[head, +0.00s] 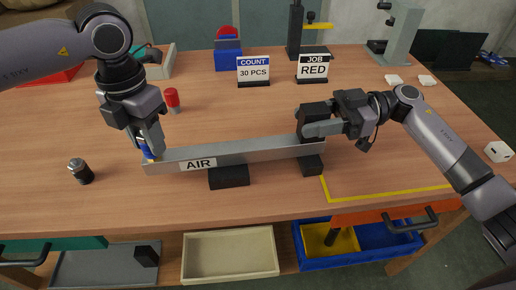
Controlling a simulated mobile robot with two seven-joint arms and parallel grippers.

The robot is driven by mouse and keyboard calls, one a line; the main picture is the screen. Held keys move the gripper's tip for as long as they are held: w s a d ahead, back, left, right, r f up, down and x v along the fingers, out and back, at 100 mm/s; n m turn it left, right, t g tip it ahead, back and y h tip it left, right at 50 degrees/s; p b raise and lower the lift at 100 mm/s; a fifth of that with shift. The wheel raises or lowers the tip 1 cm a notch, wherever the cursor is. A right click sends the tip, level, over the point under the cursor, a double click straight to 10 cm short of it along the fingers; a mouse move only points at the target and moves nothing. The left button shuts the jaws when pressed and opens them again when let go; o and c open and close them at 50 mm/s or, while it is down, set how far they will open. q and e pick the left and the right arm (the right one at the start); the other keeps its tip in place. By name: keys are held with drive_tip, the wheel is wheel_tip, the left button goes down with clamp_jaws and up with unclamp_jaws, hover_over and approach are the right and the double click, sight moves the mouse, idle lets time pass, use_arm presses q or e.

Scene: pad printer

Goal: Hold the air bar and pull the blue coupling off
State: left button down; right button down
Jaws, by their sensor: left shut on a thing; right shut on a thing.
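The air bar (240,154) is a long grey bar labelled AIR, lying across the front of the table on two dark blocks. The blue coupling (147,153) is at the bar's left end, mostly hidden by my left gripper (150,148). My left gripper comes from above and is shut on the coupling. Whether the coupling is still joined to the bar cannot be told. My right gripper (312,130) is shut on the bar near its right end.
A dark cylinder (80,171) stands at the left, and a red-topped piece (172,99) behind the bar. COUNT (253,71) and JOB (312,68) signs stand at the back. Yellow tape (390,194) marks the front right. Open bins are below the front edge.

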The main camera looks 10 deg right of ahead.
use_arm(q)
drive_tip(key=shift+r, duration=0.85)
use_arm(e)
drive_tip(key=shift+s+f, duration=0.15)
drive_tip(key=shift+f, duration=0.3)
use_arm(q)
drive_tip(key=shift+r, duration=4.35)
drive_tip(key=c, duration=1.6)
unclamp_jaws()
clamp_jaws()
use_arm(e)
drive_tip(key=c, duration=0.5)
unclamp_jaws()
drive_tip(key=shift+r, duration=0.15)
